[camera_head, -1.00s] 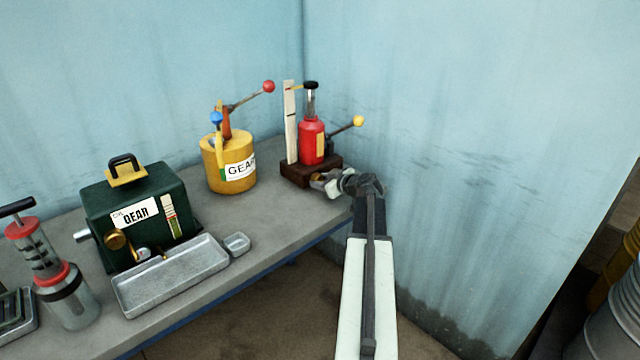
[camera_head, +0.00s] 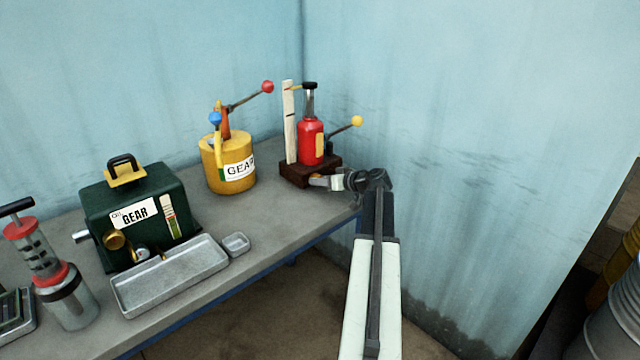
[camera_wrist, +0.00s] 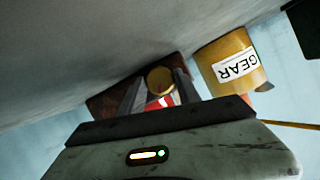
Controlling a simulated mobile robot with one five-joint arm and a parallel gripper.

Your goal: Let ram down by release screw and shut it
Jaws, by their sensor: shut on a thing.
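The red bottle jack (camera_head: 311,148) stands upright on a dark wooden base (camera_head: 296,176) at the back right of the bench. Its chrome ram (camera_head: 310,103) stands out of the top under a black pad (camera_head: 310,86). A pale upright scale (camera_head: 289,125) is beside it, with a small yellow pointer near its top. My gripper (camera_head: 320,181) is low at the front of the jack. In the wrist view, its two fingers are closed around a round brass release screw (camera_wrist: 160,80), with the red jack body (camera_wrist: 162,101) partly showing behind. The screw's shank is hidden.
The jack's lever with a yellow knob (camera_head: 357,121) points right. A yellow GEAR can (camera_head: 228,170) with levers stands left of the jack. A green box (camera_head: 130,215), a metal tray (camera_head: 170,278) and a hand pump (camera_head: 48,265) are farther left. The wall is close on the right.

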